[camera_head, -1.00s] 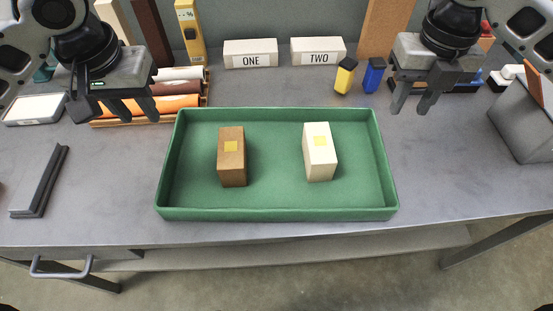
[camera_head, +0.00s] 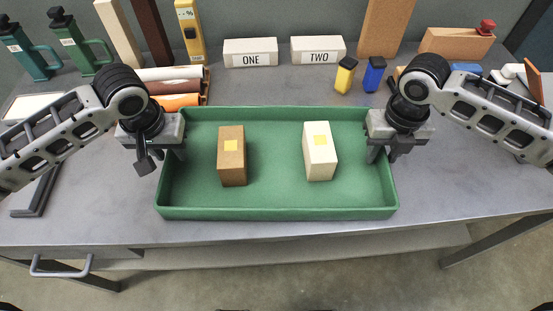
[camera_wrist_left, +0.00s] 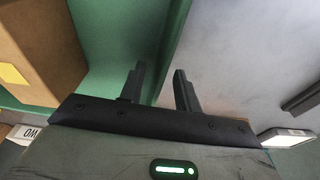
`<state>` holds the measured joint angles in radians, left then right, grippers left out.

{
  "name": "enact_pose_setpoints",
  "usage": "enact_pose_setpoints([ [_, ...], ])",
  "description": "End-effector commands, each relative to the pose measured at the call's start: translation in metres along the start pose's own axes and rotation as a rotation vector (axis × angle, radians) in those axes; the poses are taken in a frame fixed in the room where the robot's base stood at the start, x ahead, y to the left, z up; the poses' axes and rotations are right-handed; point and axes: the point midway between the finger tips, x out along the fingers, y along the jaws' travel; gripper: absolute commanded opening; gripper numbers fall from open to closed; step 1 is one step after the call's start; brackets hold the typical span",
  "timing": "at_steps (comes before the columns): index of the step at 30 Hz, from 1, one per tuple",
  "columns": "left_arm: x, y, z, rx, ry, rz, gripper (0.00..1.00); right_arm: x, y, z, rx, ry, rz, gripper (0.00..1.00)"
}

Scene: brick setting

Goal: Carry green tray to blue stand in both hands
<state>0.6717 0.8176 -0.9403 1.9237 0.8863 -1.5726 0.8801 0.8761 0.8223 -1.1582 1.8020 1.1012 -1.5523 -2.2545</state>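My left gripper (camera_head: 162,160) is open at the tray's left wall. In the left wrist view, its fingers (camera_wrist_left: 160,88) are apart, one on each side of the tray wall (camera_wrist_left: 172,45). My right gripper (camera_head: 385,156) is at the tray's right wall, its fingers apart. I cannot tell whether either touches the wall. I see no clear blue stand.
White blocks marked ONE (camera_head: 250,53) and TWO (camera_head: 317,51) stand behind the tray. A yellow item (camera_head: 345,76) and a blue item (camera_head: 374,75) are near them. Rolls (camera_head: 180,88) lie back left. The table in front of the tray is a narrow strip.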

Motion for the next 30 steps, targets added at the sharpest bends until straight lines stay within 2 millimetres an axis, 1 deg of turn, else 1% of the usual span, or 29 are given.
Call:
enact_pose_setpoints([
  [8, 0.001, 0.0, 0.0, 0.001, 0.0, 0.001, 0.33, 0.001, 0.0, 0.0, -0.001, 0.0, 0.0, 0.33],
  [12, 0.001, 0.001, 0.0, 0.0, 0.0, 0.001, 0.0, 0.001, 0.0, 0.0, -0.001, 0.0, 0.0, 0.0],
  [23, -0.001, 0.001, -0.001, 0.0, 0.002, 0.002, 0.0, -0.002, 0.0, 0.001, -0.001, -0.002, 0.002, 0.0],
  [26, -0.005, 0.001, -0.001, 0.0, 0.003, 0.002, 0.0, -0.005, 0.0, 0.001, 0.0, -0.003, 0.002, 0.0],
  [30, -0.015, 0.001, -0.003, 0.0, 0.003, 0.002, 0.0, -0.015, 0.0, 0.001, 0.0, -0.003, 0.002, 0.0],
])
